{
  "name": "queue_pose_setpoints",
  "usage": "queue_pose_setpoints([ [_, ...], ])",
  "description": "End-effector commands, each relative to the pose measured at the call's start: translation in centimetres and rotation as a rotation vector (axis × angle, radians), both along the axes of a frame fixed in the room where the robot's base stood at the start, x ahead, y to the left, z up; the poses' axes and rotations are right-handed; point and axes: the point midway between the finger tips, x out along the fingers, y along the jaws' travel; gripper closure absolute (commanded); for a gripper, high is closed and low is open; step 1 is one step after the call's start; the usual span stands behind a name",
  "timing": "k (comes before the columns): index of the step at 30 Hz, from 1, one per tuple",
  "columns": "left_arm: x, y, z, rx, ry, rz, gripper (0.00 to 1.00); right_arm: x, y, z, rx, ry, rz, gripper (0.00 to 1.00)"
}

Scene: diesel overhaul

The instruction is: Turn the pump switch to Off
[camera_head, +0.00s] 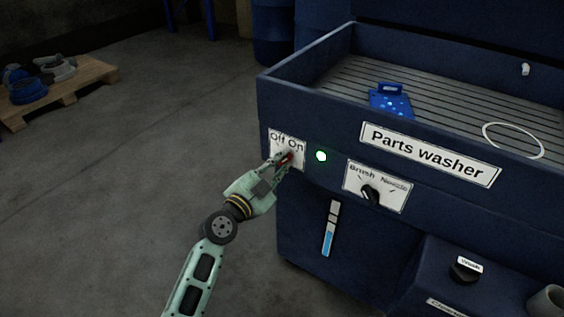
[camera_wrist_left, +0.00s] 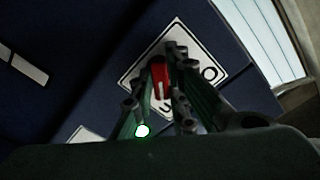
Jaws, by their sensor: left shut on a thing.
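The pump switch is a red knob (camera_head: 287,158) on a white plate (camera_head: 277,140) marked Off and On, on the front of the blue parts washer (camera_head: 430,150). My left gripper (camera_head: 283,161) is at the plate, its fingers around the red knob and shut on it. In the left wrist view the red knob (camera_wrist_left: 160,80) is between the fingers, with part of the plate's lettering hidden behind them. The green lamp (camera_head: 321,156) right of the plate is lit. It also shows in the left wrist view (camera_wrist_left: 142,131). My right gripper is not in view.
A Brush/Nozzle selector with a black knob (camera_head: 370,195) is right of the lamp, below the Parts washer sign (camera_head: 429,154). A blue level gauge (camera_head: 329,229) is below. A blue part (camera_head: 391,102) and a white ring (camera_head: 512,140) lie in the basin. The floor at left is clear up to a pallet (camera_head: 60,98).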

Motion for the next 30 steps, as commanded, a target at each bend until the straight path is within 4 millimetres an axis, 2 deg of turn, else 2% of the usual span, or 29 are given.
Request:
queue_pose_setpoints([
  [7,0.1,0.1,0.0,-0.298,0.219,0.000,0.95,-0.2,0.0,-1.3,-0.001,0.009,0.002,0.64],
  [24,0.2,0.3,0.0,-1.065,0.780,0.001,0.95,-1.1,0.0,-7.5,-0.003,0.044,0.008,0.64],
  [30,0.2,0.4,-0.1,-1.196,0.873,0.000,0.95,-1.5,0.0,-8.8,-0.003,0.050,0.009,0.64],
])
